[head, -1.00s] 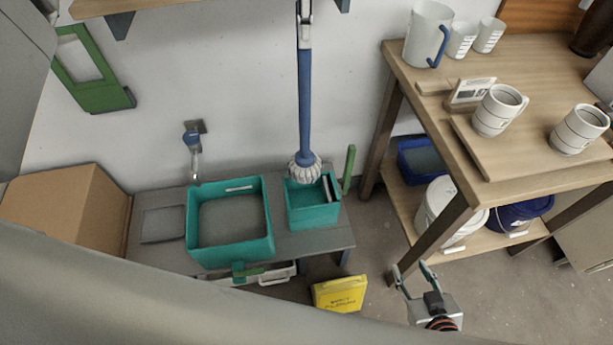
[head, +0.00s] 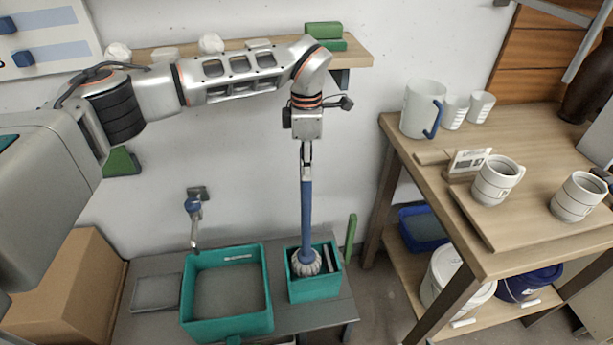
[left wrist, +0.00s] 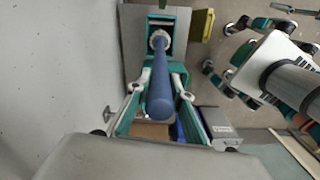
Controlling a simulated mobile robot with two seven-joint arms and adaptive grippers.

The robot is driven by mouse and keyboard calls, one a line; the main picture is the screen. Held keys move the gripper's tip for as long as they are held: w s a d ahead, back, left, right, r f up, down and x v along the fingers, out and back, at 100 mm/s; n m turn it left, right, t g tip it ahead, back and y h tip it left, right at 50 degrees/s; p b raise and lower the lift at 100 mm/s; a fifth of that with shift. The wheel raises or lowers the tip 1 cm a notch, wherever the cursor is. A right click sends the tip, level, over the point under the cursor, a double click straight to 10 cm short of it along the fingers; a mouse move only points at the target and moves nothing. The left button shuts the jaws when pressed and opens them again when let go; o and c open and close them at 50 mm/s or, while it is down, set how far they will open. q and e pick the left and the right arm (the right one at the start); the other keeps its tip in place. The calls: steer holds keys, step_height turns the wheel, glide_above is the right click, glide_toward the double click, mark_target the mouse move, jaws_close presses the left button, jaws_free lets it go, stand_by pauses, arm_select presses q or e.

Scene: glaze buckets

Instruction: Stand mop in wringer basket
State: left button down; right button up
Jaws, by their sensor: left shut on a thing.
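The mop has a blue handle (head: 307,205) and a white stringy head (head: 306,262). It stands close to upright. My left gripper (head: 306,152) is shut on the top of the handle. The mop head lies within the opening of the small teal wringer basket (head: 316,289) on the grey bench. I cannot tell whether it rests on the bottom. In the left wrist view, the blue handle (left wrist: 160,95) runs away from the gripper (left wrist: 161,85) to the white head over the teal basket (left wrist: 178,22). My right gripper is not in view.
A larger teal basin (head: 228,325) stands left of the basket, below a wall tap (head: 194,210). A green upright piece (head: 350,238) is right of the basket. A wooden table (head: 455,140) with mugs is at right.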

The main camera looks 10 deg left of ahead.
arm_select(q)
steer(key=shift+f, duration=1.85)
steer(key=shift+f, duration=0.15)
steer(key=c, duration=1.8)
jaws_free()
